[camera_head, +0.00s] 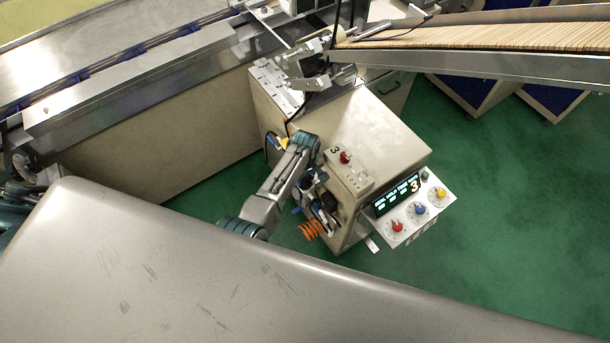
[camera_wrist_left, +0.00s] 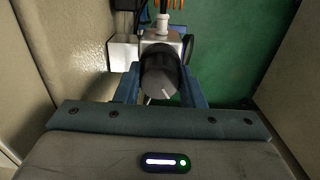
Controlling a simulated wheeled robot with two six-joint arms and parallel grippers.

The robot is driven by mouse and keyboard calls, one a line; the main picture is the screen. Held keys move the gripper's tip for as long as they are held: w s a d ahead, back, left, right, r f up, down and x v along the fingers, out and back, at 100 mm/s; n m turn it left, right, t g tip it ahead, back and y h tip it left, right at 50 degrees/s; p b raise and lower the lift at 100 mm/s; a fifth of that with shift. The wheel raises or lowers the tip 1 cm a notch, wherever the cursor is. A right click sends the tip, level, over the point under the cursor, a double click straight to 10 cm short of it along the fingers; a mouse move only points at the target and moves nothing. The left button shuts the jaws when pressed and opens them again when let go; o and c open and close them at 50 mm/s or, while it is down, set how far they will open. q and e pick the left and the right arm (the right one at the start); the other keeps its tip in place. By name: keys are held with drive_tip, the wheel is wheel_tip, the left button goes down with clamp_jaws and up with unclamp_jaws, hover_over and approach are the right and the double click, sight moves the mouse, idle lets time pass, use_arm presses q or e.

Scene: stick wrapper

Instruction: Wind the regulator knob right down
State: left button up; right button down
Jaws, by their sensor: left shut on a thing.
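The regulator knob (camera_wrist_left: 160,78) is a dark round knob with a pale index line, seen end-on in the left wrist view. It sits on a light metal regulator body (camera_wrist_left: 172,38) with a white fitting. My left gripper (camera_wrist_left: 160,92) has its blue fingers on either side of the knob and is shut on it. In the head view my left gripper (camera_head: 318,198) is at the side of the beige cabinet (camera_head: 372,135), and the knob is hidden there by the arm. My right gripper is not in view.
An orange coiled hose (camera_head: 311,229) hangs just below the gripper. A control panel (camera_head: 408,208) with red, blue and yellow knobs juts out to the right. A large grey surface (camera_head: 200,275) fills the foreground. Green floor (camera_head: 500,220) is open at the right.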

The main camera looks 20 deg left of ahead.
use_arm(q)
drive_tip(key=shift+w+r+n, duration=0.1)
drive_tip(key=shift+n, duration=1.1)
drive_tip(key=o, duration=1)
wheel_tip(320, 180, up, 11)
drive_tip(key=shift+f+b, duration=0.15)
drive_tip(key=shift+b, duration=0.4)
